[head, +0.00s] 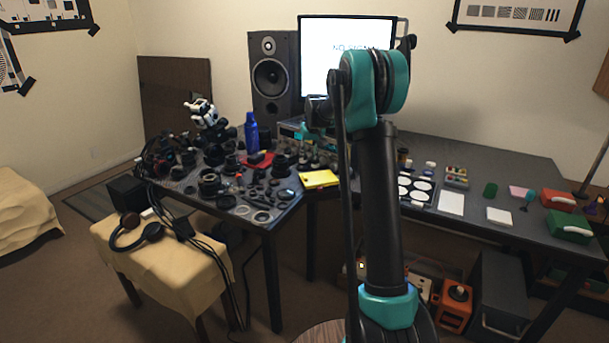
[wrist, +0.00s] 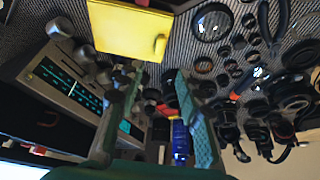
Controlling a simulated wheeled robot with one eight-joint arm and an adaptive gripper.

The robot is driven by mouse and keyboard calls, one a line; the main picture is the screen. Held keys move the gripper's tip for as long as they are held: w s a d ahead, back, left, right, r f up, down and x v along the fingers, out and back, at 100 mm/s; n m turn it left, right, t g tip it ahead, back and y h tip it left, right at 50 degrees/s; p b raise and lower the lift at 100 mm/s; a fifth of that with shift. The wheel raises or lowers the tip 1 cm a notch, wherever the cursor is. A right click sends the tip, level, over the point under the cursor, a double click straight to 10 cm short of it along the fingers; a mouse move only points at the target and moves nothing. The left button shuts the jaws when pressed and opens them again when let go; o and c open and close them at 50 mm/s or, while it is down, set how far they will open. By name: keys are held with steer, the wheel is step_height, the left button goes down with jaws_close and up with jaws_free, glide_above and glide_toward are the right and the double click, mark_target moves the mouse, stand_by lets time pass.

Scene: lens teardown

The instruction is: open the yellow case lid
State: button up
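The yellow case (head: 320,180) lies flat near the front edge of the dark table, just left of my arm in the head view. Its lid looks shut. In the wrist view the yellow case (wrist: 128,28) is at the top, cut off by the frame edge, with a small yellow tab near its lower right corner. My gripper (wrist: 158,80) has its two teal fingers spread apart with nothing held between them. The fingertips are apart from the case, which lies beyond them in the wrist view.
A silver radio-like unit with a lit dial (wrist: 68,80) is left of the fingers in the wrist view. Several lenses and rings crowd the table on the right there. A blue bottle (head: 251,132) and a speaker (head: 272,80) stand at the back.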

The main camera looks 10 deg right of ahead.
mark_target(305, 176)
steer(key=x, duration=1.3)
jaws_close()
